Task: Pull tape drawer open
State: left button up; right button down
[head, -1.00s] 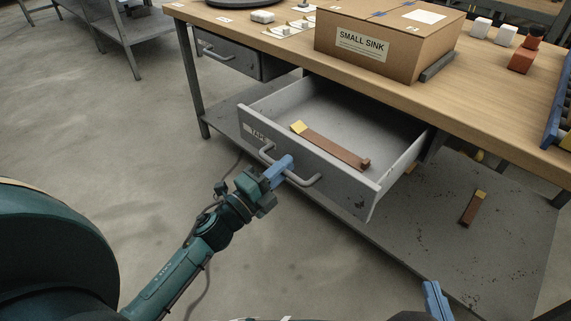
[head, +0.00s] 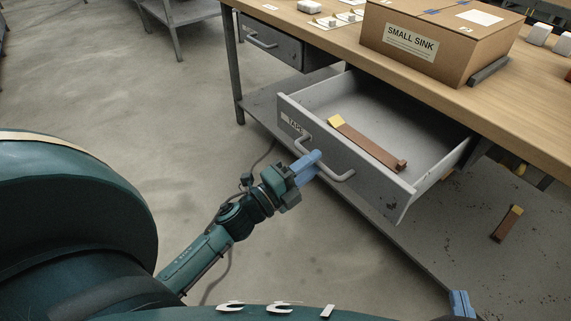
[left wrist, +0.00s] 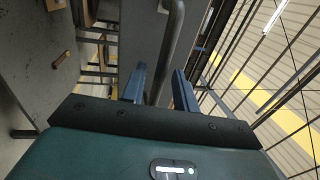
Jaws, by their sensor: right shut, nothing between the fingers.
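The grey tape drawer (head: 352,172), labelled TAPE, stands pulled well out from under the bench. Its curved bar handle (head: 340,177) is on the front face. A brown strip with a yellow end (head: 370,146) lies inside the drawer. My left gripper (head: 314,160) is at the handle with its blue fingers apart. In the left wrist view the handle bar (left wrist: 174,40) passes between the fingers, with a gap visible beside it. My right gripper (head: 460,303) is shut and empty at the bottom edge, clear of the drawer.
The wooden bench top (head: 340,58) carries a cardboard box (head: 430,45) labelled SMALL SINK. Another grey drawer (head: 268,42) sits shut at the left. A lower shelf (head: 470,230) holds a brown and yellow piece (head: 507,223). The floor left of the drawer is free.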

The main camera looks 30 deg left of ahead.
pick_arm(q)
jog(key=v, duration=1.1)
jog(key=shift+s, duration=0.2)
